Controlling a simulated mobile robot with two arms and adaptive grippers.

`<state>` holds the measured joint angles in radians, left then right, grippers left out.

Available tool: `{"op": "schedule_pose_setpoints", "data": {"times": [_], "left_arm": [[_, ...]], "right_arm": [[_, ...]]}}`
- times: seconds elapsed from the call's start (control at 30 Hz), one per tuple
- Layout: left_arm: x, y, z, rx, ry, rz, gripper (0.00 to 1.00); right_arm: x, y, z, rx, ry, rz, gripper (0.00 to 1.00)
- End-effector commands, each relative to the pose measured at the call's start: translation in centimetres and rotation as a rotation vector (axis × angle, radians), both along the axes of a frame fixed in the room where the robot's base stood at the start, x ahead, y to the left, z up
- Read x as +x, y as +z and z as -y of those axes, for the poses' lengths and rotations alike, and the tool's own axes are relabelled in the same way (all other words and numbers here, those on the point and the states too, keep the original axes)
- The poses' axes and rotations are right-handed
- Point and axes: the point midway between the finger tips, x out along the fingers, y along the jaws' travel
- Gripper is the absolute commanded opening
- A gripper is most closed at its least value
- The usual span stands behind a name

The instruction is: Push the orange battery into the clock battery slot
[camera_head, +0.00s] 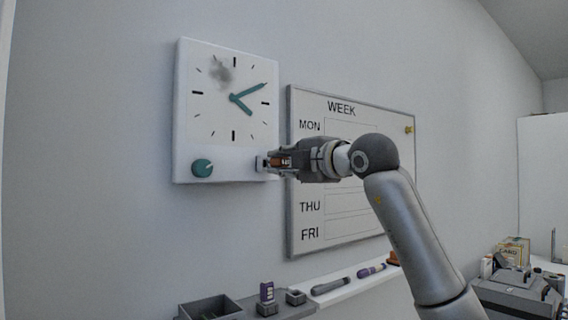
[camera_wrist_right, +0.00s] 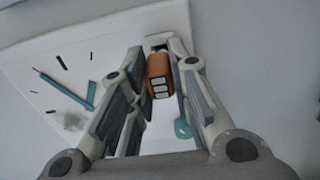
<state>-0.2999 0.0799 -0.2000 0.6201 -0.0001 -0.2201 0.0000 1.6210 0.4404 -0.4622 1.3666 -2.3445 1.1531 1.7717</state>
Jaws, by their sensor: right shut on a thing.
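The white square clock (camera_head: 225,165) hangs on the wall, with teal hands and a teal knob at its lower left. My right gripper (camera_head: 268,162) is at the clock's lower right edge and is shut on the orange battery (camera_head: 281,160). In the right wrist view the battery (camera_wrist_right: 160,75) sits between the fingers, with pale square marks on the side facing the camera. Its far end is close to a dark slot opening (camera_wrist_right: 159,47) in the clock. I cannot tell whether the end is inside the slot. My left gripper is not in view.
A white week board (camera_head: 340,230) hangs right of the clock, behind my right arm. Below it a ledge (camera_head: 345,290) holds markers. The wall left of the clock is clear.

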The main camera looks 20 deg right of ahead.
Motion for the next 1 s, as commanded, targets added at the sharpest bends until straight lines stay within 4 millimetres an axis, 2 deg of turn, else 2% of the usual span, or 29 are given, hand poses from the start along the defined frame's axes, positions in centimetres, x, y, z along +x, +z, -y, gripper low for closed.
{"op": "schedule_pose_setpoints", "data": {"times": [0.33, 0.7, 1.0], "left_arm": [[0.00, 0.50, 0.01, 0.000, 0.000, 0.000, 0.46], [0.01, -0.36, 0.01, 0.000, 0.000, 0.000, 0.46], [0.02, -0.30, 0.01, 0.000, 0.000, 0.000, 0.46]], "right_arm": [[0.68, 0.06, -0.26, 0.000, 0.000, 0.000, 0.00], [-0.10, -0.08, 0.04, 0.000, 0.000, 0.001, 0.00], [-0.19, 0.04, 0.07, 0.000, 0.000, 0.001, 0.00]]}}
